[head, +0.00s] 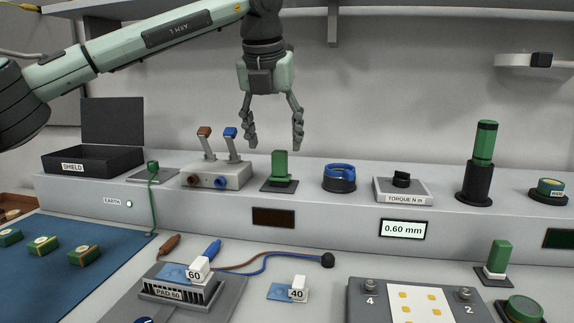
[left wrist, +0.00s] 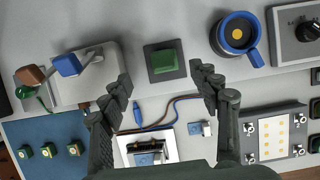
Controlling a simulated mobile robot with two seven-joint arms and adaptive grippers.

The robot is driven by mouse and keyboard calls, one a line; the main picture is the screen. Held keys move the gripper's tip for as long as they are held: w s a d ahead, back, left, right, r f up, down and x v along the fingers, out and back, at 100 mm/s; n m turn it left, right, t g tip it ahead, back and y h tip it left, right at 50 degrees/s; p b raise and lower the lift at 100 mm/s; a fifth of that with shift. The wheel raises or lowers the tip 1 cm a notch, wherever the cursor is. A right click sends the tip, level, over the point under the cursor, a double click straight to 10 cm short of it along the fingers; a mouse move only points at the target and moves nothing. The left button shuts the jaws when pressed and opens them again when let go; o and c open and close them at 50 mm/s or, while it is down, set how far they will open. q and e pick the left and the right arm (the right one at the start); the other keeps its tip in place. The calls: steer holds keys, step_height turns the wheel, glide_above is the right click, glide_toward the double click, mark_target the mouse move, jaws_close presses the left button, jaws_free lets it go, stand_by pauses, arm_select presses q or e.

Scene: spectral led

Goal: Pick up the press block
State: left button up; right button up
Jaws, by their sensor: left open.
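A green block (head: 279,166) stands upright on a small dark square base on the grey ledge; no label marks it as the press block. It also shows from above in the left wrist view (left wrist: 163,60). My left gripper (head: 274,142) is open and empty above this block, fingers pointing down. In the left wrist view the left gripper's fingers (left wrist: 160,78) are spread, with the block between and slightly beyond the tips. Another green block (head: 498,256) with a white lower part stands at the right on the worktop. My right gripper is not in view.
A lever box (head: 217,176) with brown and blue levers stands left of the green block. A blue-ringed dark cup (head: 339,179) and a torque dial (head: 402,187) stand right of it. A shelf (head: 420,14) runs above. Pad 60 (head: 176,292) and cables lie in front.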

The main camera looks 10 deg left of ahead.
mark_target(280, 175)
arm_select(q)
steer(key=x, duration=0.4)
steer(key=p+x, duration=0.1)
steer(key=x, duration=0.2)
steer(key=shift+d+f, duration=0.1)
steer(key=shift+d, duration=0.15)
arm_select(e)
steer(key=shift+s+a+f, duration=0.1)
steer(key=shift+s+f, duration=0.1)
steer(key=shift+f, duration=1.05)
arm_select(q)
steer(key=shift+c, duration=0.6)
steer(key=c, duration=1.1)
steer(key=shift+c, duration=0.2)
